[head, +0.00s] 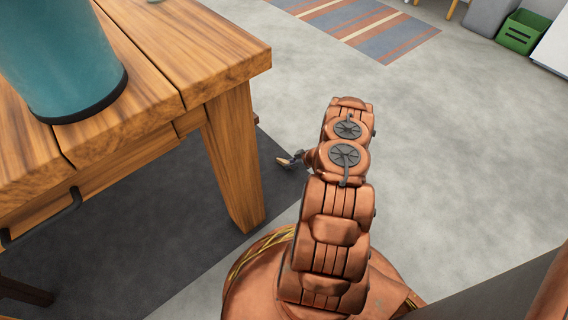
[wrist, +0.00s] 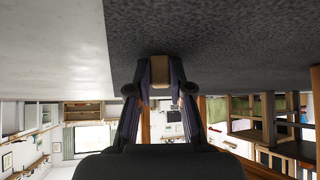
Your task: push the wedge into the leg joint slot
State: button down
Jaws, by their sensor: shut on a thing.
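My gripper (head: 297,156) is low beside the wooden table's near leg (head: 232,158), to the leg's right in the head view and apart from it. It is shut on a small tan wooden wedge (head: 284,163). The leg joint slot cannot be made out in either view. A short wooden end (head: 256,120) juts out at the leg's right side.
A teal container (head: 60,55) with a dark base stands on the table top (head: 190,50). A dark mat (head: 150,225) lies under the table. Grey floor (head: 460,150) to the right is clear. A striped rug (head: 365,25) and green crate (head: 523,32) are far back.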

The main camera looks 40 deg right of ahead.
jog(key=shift+r, duration=0.6)
dwell(0.8)
jog(key=shift+r+p, duration=1.3)
jog(key=shift+r, duration=1.05)
jog(key=c, duration=1.7)
grip_release()
grip_shut()
